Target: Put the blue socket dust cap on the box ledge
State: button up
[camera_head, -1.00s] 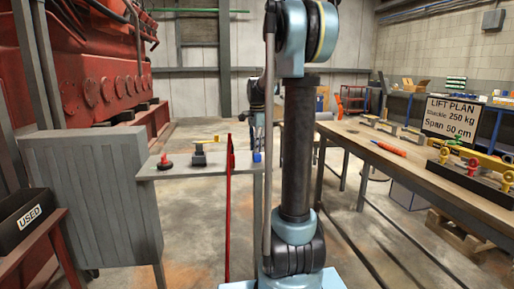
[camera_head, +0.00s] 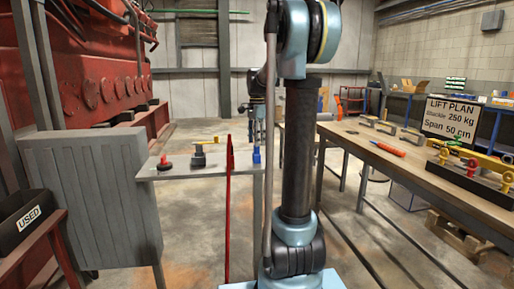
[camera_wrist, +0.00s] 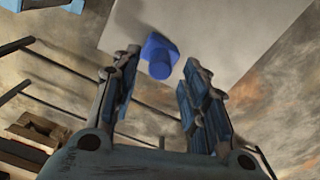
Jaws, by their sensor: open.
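A blue piece (camera_head: 256,155), which I take to be the socket dust cap, stands at the right end of the grey ledge (camera_head: 222,168) beside a grey ribbed box (camera_head: 95,190). In the wrist view the blue piece (camera_wrist: 160,55) shows a squarish base and a round end, at the edge of a pale plate (camera_wrist: 215,30). My gripper (camera_wrist: 161,66) is open, with its fingertips to either side of the blue piece in that picture. I cannot tell contact or how far off it is. The head view does not show the fingers clearly.
A thin red upright (camera_head: 229,185) stands at the ledge's front. A red knob (camera_head: 164,163) and a dark grey fitting (camera_head: 199,156) sit on the ledge. A wooden bench (camera_head: 400,165) with several tools runs along the right. A black "USED" bin (camera_head: 25,218) is at left.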

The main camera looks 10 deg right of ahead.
notch_tip(320, 180, up, 8)
jog(key=r, duration=0.1)
jog(key=s+f+n+t, duration=0.1)
jog(key=s+f+n, duration=0.4)
jog(key=s, duration=0.5)
jog(key=s+f+n, duration=0.3)
jog(key=s+f, duration=0.4)
jog(key=s, duration=0.4)
jog(key=s+f+n+t, duration=0.1)
jog(key=s+f+n, duration=0.5)
jog(key=s+f, duration=0.8)
notch_tip(320, 180, down, 3)
jog(key=shift+r+n, duration=0.1)
jog(key=shift+n, duration=0.2)
jog(key=shift+w+a, duration=0.1)
jog(key=shift+w+f, duration=0.2)
jog(key=shift+w, duration=0.25)
